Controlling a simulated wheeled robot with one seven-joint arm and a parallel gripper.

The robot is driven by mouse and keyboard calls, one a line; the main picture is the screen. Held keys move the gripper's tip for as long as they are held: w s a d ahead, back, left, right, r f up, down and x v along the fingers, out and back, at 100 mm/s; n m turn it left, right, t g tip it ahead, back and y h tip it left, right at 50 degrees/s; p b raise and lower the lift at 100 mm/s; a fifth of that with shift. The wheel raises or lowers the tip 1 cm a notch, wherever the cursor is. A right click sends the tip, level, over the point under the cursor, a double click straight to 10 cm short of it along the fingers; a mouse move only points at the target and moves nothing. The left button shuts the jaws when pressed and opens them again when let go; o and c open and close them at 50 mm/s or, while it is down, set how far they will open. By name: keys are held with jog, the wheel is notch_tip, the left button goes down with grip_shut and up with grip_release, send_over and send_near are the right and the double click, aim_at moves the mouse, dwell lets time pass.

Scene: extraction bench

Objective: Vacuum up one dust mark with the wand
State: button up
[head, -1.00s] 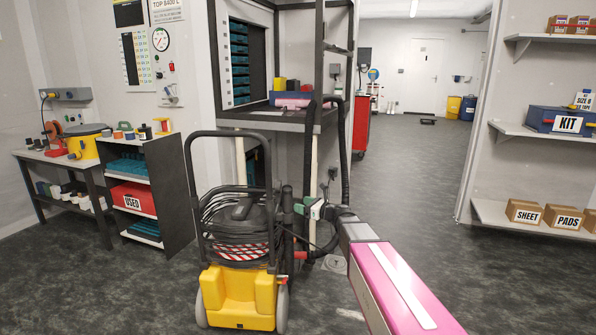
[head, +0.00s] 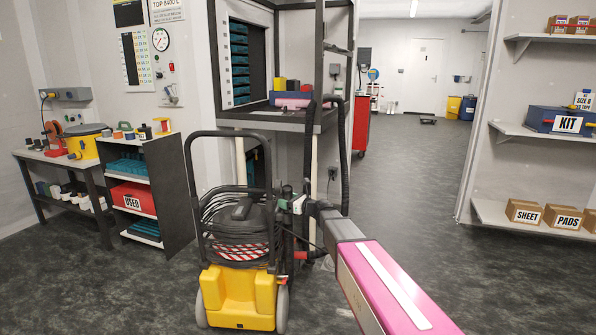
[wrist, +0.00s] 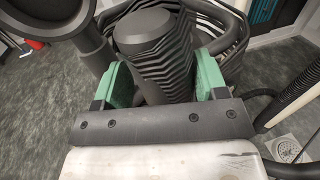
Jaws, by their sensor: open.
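The vacuum cleaner (head: 238,292), with a yellow base, black frame and coiled black hose, stands upright on the floor in the head view. Dark upright tubes stand at its right side; I cannot tell there which is the wand. My gripper (head: 297,204) is at these tubes, near the cleaner's upper right. In the wrist view, a black ribbed grip (wrist: 155,48), apparently the wand's, lies between my green fingers. The fingers are open, on either side of it; contact cannot be told. The grip's lower end is hidden behind the gripper's dark plate. I make out no clear dust mark.
A bench (head: 265,122) with boxes stands behind the cleaner. A dark shelf unit (head: 177,185) and a table (head: 50,157) stand at the left. Wall shelves (head: 540,222) with boxes are at the right. A floor drain (wrist: 287,148) shows in the wrist view. The floor at the right is open.

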aim_at(287, 189)
grip_shut()
jog(key=shift+r, duration=2.55)
jog(key=shift+r, duration=0.85)
jog(key=shift+a+r, duration=0.1)
jog(key=shift+r, duration=0.2)
jog(key=shift+a+r, duration=0.1)
jog(key=shift+r, duration=0.2)
